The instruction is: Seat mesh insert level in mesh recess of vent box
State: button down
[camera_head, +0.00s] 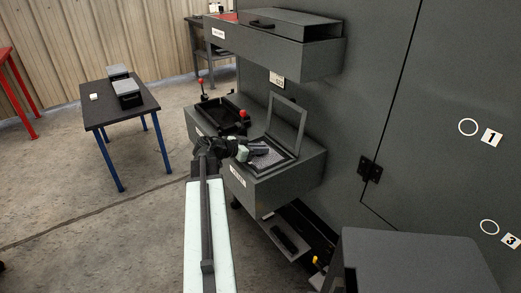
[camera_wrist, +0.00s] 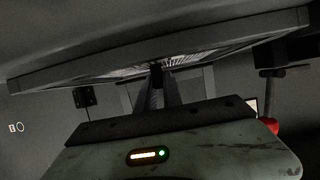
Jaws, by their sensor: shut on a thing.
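The vent box (camera_head: 291,166) is a dark grey rimmed box on the middle shelf unit, with a framed lid (camera_head: 302,128) standing open at its back. The mesh insert (camera_head: 270,159), a speckled grey mesh panel, shows within the box's rim; I cannot tell whether it is level or touching the recess. My gripper (camera_head: 258,149) reaches in from the left over the mesh and partly hides it. In the wrist view, my gripper's fingers (camera_wrist: 157,80) are close together, meeting the mesh insert (camera_wrist: 152,62) near its middle. The mesh shows there at a very shallow angle.
A drawer unit (camera_head: 265,45) overhangs behind. A blue-legged table (camera_head: 120,105) with grey-topped boxes stands left. A dark cabinet (camera_head: 410,260) is at lower right. Open floor lies left.

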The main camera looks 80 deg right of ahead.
jog(key=c, duration=1.4)
grip_release()
jog(key=p+v, duration=0.2)
jog(key=v, duration=0.4)
jog(key=shift+w+a+r+p, duration=0.2)
jog(key=shift+r+p, duration=0.05)
jog(key=shift+p, duration=0.15)
jog(key=shift+w+a+r, duration=0.1)
jog(key=shift+w+a, duration=0.25)
jog(key=shift+w, duration=0.05)
